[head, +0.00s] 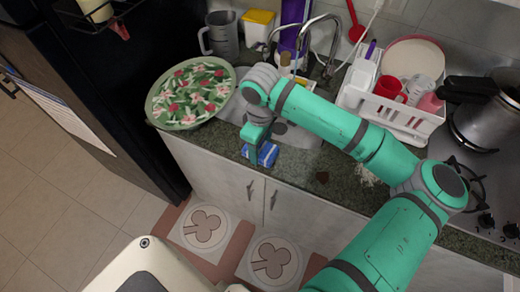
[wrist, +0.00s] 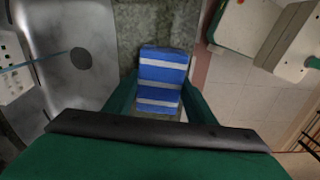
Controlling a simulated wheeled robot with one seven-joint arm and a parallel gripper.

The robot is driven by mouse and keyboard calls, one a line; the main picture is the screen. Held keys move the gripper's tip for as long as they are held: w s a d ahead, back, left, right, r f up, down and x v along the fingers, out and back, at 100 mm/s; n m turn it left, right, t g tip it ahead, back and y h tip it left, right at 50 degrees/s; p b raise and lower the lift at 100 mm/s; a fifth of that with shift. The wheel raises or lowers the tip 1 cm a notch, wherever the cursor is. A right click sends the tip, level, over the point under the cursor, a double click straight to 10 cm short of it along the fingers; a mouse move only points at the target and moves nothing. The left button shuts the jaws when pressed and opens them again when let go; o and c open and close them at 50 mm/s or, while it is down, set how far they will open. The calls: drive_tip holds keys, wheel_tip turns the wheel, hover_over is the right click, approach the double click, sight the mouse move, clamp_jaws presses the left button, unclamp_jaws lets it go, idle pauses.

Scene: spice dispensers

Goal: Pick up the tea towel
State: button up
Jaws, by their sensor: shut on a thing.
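The tea towel is a small folded cloth with blue and white stripes. In the head view the tea towel (head: 267,154) is at the front edge of the counter, just below the sink. In the wrist view the tea towel (wrist: 162,80) sits between the two green fingers. My gripper (head: 255,147) points down over it and hides part of it in the head view. My gripper (wrist: 160,98) is shut on the towel, with one finger at each side. I cannot tell whether the towel is clear of the counter.
The sink (wrist: 75,40) lies beside the towel. A large floral plate (head: 190,92) stands left of the sink. A white dish rack (head: 405,112) with a red cup (head: 389,87) is to the right, then a pot (head: 488,108) on the stove. Floor lies in front of the counter.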

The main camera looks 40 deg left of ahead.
drive_tip(key=shift+r, duration=0.1)
drive_tip(key=shift+r, duration=0.65)
drive_tip(key=s+a+r, duration=0.1)
drive_tip(key=s+r, duration=1)
drive_tip(key=s, duration=0.3)
drive_tip(key=shift+r, duration=0.25)
drive_tip(key=shift+o, duration=1.3)
drive_tip(key=shift+c, duration=0.8)
drive_tip(key=shift+s, duration=0.1)
